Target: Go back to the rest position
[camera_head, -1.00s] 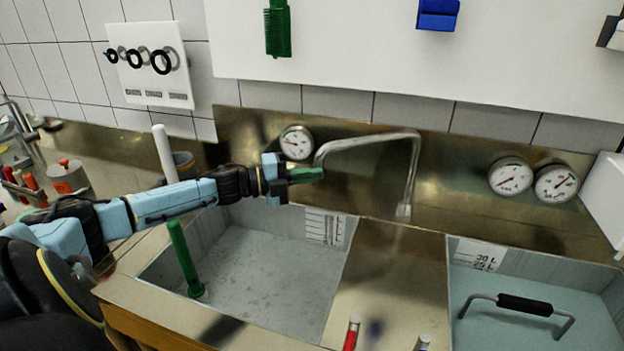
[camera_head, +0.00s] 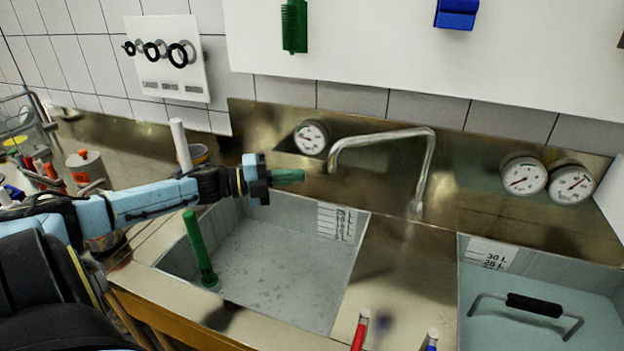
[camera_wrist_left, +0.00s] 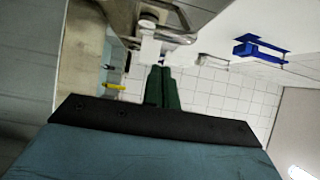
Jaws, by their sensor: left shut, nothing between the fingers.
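My left arm comes in from the left in the head view. My left gripper (camera_head: 290,176) has green fingers and is shut and empty. It is above the back of the left basin, left of and below the tap spout. In the left wrist view its two green fingers (camera_wrist_left: 161,88) lie side by side with no object between them. My right gripper is not in view.
A curved metal tap (camera_head: 425,165) stands between the left basin (camera_head: 290,270) and the right basin (camera_head: 475,335). A green upright tube (camera_head: 199,250) stands in the left basin. Gauges (camera_head: 311,138) line the steel backsplash. Red-topped containers (camera_head: 85,165) stand at left.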

